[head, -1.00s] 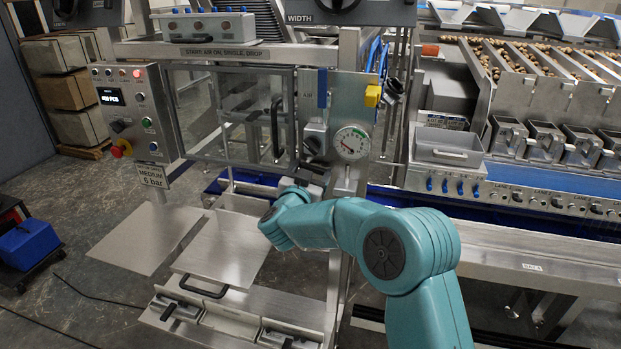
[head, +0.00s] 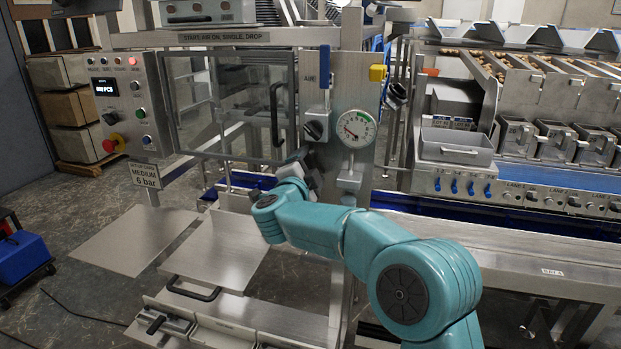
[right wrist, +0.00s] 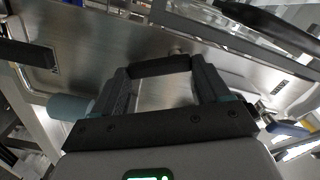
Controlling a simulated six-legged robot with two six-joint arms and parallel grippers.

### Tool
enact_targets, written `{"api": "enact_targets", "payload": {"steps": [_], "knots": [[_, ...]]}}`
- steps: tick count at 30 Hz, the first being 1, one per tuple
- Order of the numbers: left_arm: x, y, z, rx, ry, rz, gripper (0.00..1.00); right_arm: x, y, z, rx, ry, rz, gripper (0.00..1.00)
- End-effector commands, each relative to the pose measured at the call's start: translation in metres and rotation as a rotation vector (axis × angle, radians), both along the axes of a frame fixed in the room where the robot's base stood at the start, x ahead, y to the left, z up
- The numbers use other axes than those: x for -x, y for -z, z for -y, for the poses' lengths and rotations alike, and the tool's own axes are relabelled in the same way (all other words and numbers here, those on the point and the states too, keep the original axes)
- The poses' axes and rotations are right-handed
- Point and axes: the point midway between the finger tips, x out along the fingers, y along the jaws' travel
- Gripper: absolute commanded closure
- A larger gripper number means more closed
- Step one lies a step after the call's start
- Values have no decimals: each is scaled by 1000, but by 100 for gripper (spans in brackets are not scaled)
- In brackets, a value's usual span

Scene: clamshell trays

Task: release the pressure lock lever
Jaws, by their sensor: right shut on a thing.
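My right arm reaches in from the lower right in the head view. Its gripper (head: 306,170) is at the upright metal panel, just below a black knob (head: 314,130) and left of the round pressure gauge (head: 357,129). In the right wrist view, the gripper (right wrist: 163,76) is shut on a dark bar spanning between its two fingers, which I take to be the pressure lock lever (right wrist: 160,65). In the head view, the lever is mostly hidden by the gripper, and its exact position cannot be told. My left gripper is in neither view.
A clear guard door with a black handle (head: 275,115) is close left of the gripper. A control box (head: 119,103) with a red stop button stands farther left. A flat metal plate (head: 215,250) lies below. A grey bin (head: 457,147) stands to the right.

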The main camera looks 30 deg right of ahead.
Motion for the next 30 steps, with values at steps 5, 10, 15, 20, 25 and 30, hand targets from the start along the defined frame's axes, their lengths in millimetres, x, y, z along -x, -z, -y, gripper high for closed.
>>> {"api": "enact_targets", "payload": {"steps": [5, 10, 15, 20, 25, 30], "knots": [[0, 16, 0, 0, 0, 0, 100, -2, 5, -2, -86, -1, 98, 55], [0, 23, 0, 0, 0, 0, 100, -3, 5, -3, -145, -1, 167, 55], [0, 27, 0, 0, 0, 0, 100, -4, 5, -3, -181, -1, 211, 55], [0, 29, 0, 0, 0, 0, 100, -4, 4, -4, -198, -1, 230, 55], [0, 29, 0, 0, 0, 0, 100, -4, 4, -4, -204, -1, 237, 55], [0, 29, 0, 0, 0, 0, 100, -4, 4, -4, -205, -1, 237, 55]]}}
